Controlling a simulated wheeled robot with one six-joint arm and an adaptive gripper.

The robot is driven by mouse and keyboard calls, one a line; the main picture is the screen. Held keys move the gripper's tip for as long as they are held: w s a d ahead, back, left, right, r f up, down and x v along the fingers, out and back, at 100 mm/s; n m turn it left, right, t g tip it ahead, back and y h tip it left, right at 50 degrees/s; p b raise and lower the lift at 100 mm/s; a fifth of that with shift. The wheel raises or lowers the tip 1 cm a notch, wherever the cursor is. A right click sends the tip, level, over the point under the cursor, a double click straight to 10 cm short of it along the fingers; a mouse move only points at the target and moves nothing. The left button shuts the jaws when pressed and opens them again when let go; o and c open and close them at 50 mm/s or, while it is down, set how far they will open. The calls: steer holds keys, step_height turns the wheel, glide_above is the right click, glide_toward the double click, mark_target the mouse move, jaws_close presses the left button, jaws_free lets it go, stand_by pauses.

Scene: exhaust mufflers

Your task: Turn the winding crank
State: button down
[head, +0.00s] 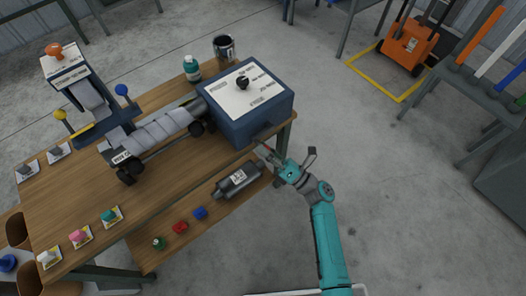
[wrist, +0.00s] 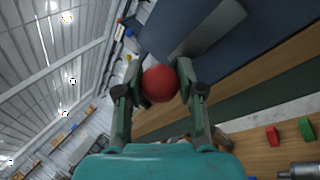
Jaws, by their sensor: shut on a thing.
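The blue box (head: 243,128) stands at the right end of the wooden workbench, with a labelled white top and a black knob (head: 243,83). A red ball knob (wrist: 160,84), which looks like the crank's handle, sits between my fingers in the wrist view. My gripper (wrist: 161,82) is shut on it, with a finger on each side. In the head view my gripper (head: 268,154) is at the front right side of the box; the red knob is hidden there. A grey bar (wrist: 207,30) shows against the box's blue wall in the wrist view.
A muffler (head: 238,180) and small blue, red and green items lie on the lower shelf near my gripper. A teal bottle (head: 192,68) and a dark can (head: 224,47) stand behind the box. The floor to the right is clear up to an orange pallet truck (head: 408,45).

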steer(key=r+m+t, duration=0.1)
steer(key=m, duration=0.1)
steer(key=m+t+h, duration=0.1)
steer(key=m, duration=0.1)
steer(key=shift+r, duration=0.4)
steer(key=m, duration=0.1)
steer(key=r+m+t+h, duration=0.1)
steer(key=m, duration=0.1)
steer(key=m+t, duration=0.1)
steer(key=shift+w+d+r+h, duration=0.2)
steer(key=shift+w+d+h, duration=0.05)
steer(key=shift+d+h, duration=0.15)
steer(key=shift+w+d+r+m+t+h, duration=0.25)
steer(key=shift+d+r+m+t+h, duration=0.45)
steer(key=shift+m, duration=0.95)
steer(key=shift+w+a+r+m+t+h, duration=0.1)
steer(key=shift+w+m+t+h, duration=0.25)
steer(key=shift+m+h, duration=1.05)
steer(key=shift+w+d+r+m+t+h, duration=0.15)
steer(key=shift+d+r+m+t+h, duration=0.4)
steer(key=shift+m, duration=1.4)
steer(key=shift+a+f, duration=0.15)
steer(key=c, duration=0.7)
jaws_free()
steer(key=shift+f, duration=0.1)
